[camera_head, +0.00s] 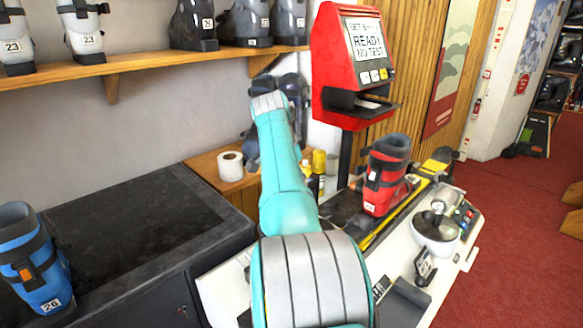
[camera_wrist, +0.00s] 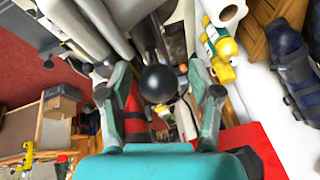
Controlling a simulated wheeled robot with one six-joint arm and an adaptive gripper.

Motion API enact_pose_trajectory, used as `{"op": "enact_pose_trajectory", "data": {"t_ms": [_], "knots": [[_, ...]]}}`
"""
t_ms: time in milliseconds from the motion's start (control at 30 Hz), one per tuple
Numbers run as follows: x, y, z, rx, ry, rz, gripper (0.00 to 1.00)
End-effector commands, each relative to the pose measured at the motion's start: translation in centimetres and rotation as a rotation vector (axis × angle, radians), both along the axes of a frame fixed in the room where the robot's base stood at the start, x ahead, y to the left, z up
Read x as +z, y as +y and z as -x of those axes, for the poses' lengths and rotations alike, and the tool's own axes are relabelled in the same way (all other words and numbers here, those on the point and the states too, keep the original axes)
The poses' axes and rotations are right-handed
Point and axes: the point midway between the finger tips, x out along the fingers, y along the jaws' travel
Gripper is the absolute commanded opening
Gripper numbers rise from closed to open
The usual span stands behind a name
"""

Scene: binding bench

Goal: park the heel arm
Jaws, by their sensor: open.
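In the wrist view a round black ball knob (camera_wrist: 160,84) shows between the fingers of my gripper (camera_wrist: 152,74). The fingers stand apart on either side, with a visible gap, and I cannot tell whether they touch it. A dark rod seems to run up behind the knob; I take this to be the heel arm, but its far end is unclear. In the head view my teal arm reaches away over the bench, and my gripper and the knob are not clearly visible. A red ski boot (camera_head: 385,178) stands upright on the test bench (camera_head: 408,262).
A red display unit (camera_head: 349,75) stands behind the boot. A paper roll (camera_head: 230,166) and a yellow bottle (camera_head: 318,162) are close to my arm. A blue boot (camera_head: 32,262) stands on the dark counter (camera_head: 135,215) at left. Red floor (camera_head: 515,225) is open at right.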

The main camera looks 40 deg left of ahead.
Motion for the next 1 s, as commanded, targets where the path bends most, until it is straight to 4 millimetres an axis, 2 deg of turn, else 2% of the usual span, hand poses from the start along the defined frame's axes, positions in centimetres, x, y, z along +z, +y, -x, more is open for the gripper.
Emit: {"op": "enact_pose_trajectory", "data": {"t_ms": [267,500,700,1000], "knots": [[2.1,0.0,0.9,0.001,-0.003,-0.003,0.63],[6.5,-0.3,3.0,0.002,-0.003,-0.005,0.63],[9.3,-0.5,4.3,0.002,-0.001,-0.002,0.63],[10.7,-0.6,5.0,0.001,0.000,0.000,0.63]]}}
